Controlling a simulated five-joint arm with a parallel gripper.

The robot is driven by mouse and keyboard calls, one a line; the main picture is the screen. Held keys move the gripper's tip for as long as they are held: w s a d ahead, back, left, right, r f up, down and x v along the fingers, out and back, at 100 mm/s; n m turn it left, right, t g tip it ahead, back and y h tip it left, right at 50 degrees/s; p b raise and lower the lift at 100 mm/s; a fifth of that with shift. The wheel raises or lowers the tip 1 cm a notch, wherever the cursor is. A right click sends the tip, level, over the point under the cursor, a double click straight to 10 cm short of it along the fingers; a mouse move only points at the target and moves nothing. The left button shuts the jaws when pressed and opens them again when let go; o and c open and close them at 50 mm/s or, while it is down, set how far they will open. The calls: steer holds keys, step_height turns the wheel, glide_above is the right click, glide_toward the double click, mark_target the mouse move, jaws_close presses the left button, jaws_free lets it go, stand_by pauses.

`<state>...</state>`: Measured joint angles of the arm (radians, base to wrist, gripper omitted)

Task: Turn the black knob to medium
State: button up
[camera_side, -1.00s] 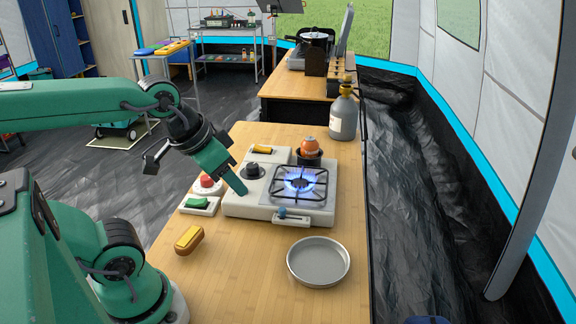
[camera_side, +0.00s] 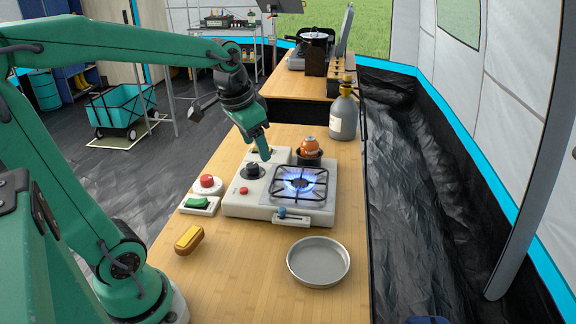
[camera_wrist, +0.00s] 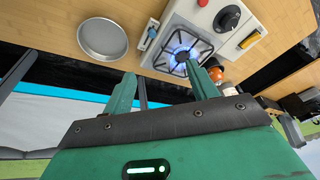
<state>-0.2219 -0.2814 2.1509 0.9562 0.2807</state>
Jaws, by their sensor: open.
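The black knob (camera_side: 252,170) sits on the left part of the white stove (camera_side: 240,207); it also shows near the top right of the wrist view (camera_wrist: 227,17). A blue flame burns under the black grate (camera_side: 301,184). My gripper (camera_side: 264,154) hangs above the stove's back left, just behind and right of the knob in the side view, and hides the yellow piece there. In the wrist view my gripper (camera_wrist: 162,74) has its two green fingers apart with nothing between them. I cannot tell its exact height over the stove.
A red button (camera_side: 243,190) is on the stove, and an orange ball-shaped thing (camera_side: 310,144) sits in a dark holder behind the grate. A round pan (camera_side: 318,262), yellow-topped sponge (camera_side: 189,240), green piece (camera_side: 197,202) and grey gas bottle (camera_side: 343,117) stand around the stove.

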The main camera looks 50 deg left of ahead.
steer(key=w+a+f+g, duration=0.2)
steer(key=w+a+f, duration=0.2)
steer(key=w+a, duration=0.45)
steer(key=m+g, duration=0.1)
glide_above(252, 166)
steer(key=shift+h, duration=0.3)
step_height(252, 166, down, 7)
steer(key=shift+d+f, duration=0.1)
steer(key=shift+f, duration=0.1)
steer(key=shift+f, duration=0.1)
steer(key=shift+a+f, duration=0.15)
steer(key=shift+f, duration=1.8)
steer(key=shift+a+f, duration=0.1)
steer(key=shift+f, duration=1.8)
steer(key=c, duration=1)
